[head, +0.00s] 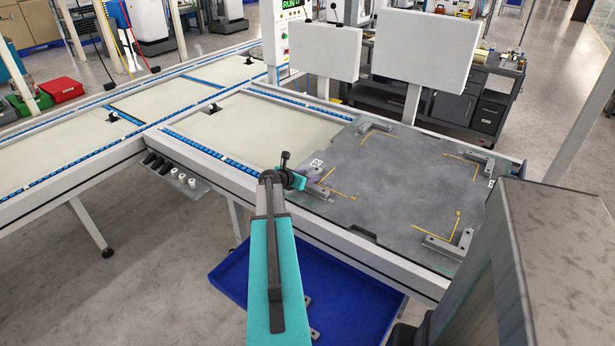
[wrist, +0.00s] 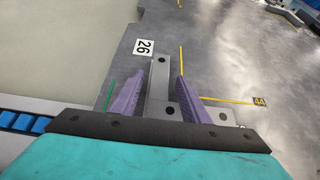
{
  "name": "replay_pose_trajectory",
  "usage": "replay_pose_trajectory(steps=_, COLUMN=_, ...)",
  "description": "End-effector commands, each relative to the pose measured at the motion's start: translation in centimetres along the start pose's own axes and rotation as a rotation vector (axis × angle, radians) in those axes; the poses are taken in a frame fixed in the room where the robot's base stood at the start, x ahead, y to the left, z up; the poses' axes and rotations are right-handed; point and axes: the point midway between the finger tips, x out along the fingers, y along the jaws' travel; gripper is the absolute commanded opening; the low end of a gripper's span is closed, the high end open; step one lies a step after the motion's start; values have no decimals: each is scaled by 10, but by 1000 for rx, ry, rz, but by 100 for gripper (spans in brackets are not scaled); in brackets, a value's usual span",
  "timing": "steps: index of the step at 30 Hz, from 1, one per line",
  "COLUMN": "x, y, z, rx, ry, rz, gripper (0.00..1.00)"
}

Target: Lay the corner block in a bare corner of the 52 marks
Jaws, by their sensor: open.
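My gripper (head: 300,178) is over the front left corner of the dark plate (head: 395,185). In the wrist view its purple fingers (wrist: 154,90) stand apart, one on each side of an arm of a grey L-shaped corner block (wrist: 160,75). The block lies at the plate corner, beside yellow corner lines (wrist: 181,58); whether the fingers touch it I cannot tell. Other corner blocks lie at the back left (head: 375,128), back right (head: 478,157) and front right (head: 450,246) of the plate, each by yellow lines. A white label (wrist: 143,47) near the gripper reads like 26.
A blue bin (head: 235,283) with grey pieces in it stands below the table's front edge. Two blank white panels (head: 425,45) rise behind the plate. The pale conveyor surface (head: 235,130) left of the plate is mostly clear. A tall grey post-like body (head: 550,260) fills the right front.

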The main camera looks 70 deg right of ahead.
Motion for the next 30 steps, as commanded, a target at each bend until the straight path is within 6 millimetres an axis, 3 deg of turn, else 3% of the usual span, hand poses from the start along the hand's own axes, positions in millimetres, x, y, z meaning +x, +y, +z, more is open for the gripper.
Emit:
replay_pose_trajectory(steps=8, x=-19, y=-1, z=0, rx=0, ry=0, rz=0, gripper=42)
replay_pose_trajectory(steps=30, x=-107, y=-1, z=0, rx=0, ry=0, rz=1, gripper=42)
